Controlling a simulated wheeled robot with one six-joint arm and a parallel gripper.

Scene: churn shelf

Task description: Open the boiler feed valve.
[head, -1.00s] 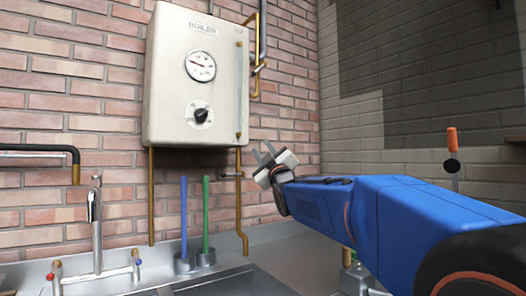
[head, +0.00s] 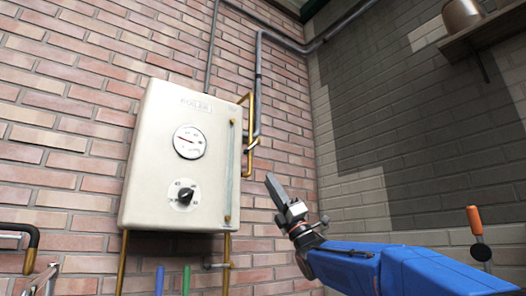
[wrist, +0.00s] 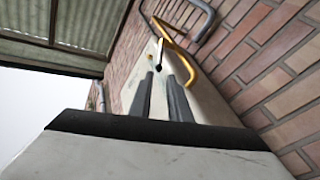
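The white boiler (head: 165,160) hangs on the brick wall in the head view, with a round gauge and a black knob (head: 185,195) on its front. A small valve (head: 253,142) sits on the brass pipe right of the boiler. Another small valve (head: 216,265) sits on the pipe below. I cannot tell which is the feed valve. My gripper (head: 271,180) is right of the boiler, pointing up, below the upper valve and apart from it. In the wrist view my gripper (wrist: 159,82) has its fingers apart and nothing between them. A brass pipe (wrist: 180,52) with a dark lever (wrist: 160,54) shows beyond the fingertips.
A grey pipe (head: 257,90) runs up the wall above the brass pipe. An orange-handled lever (head: 475,222) stands at the right. A shelf (head: 485,32) with a copper pot (head: 461,15) is at the upper right. A blue rod and a green rod stand below the boiler.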

